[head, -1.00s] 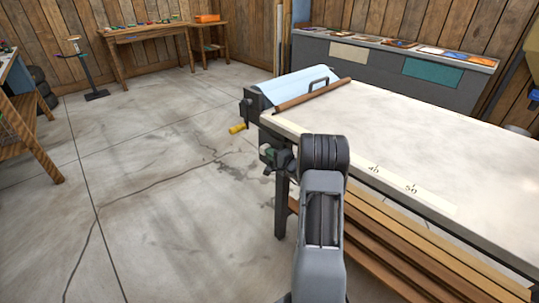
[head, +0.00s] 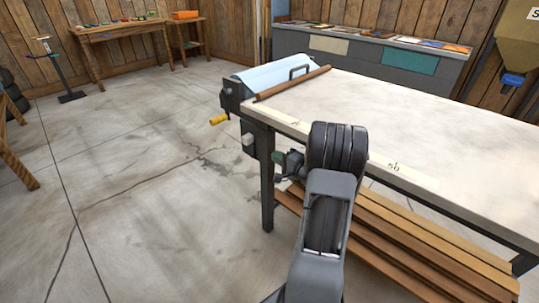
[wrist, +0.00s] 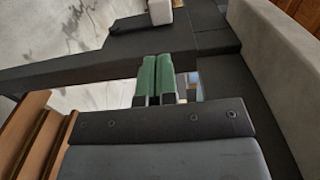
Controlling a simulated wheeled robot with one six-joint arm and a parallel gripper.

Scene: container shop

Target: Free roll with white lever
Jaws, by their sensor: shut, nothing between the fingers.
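The light blue roll (head: 268,73) lies across the far left end of the work table, with a dark handle on top. The white lever (head: 248,139) sits on a dark box below the table's left corner. In the wrist view a white block, apparently the lever (wrist: 160,12), shows at the top, beyond my fingertips. My gripper (head: 279,159) is in front of and right of the lever in the head view, beside the table's near left edge. Its green fingers (wrist: 153,80) are together and empty, apart from the lever. My wrist partly hides the table edge.
The table top (head: 430,125) is broad, with a wooden bar (head: 292,83) near the roll. A yellow crank handle (head: 219,119) sticks out at left. Table leg (head: 267,185) and stacked planks (head: 400,240) are close to my arm.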

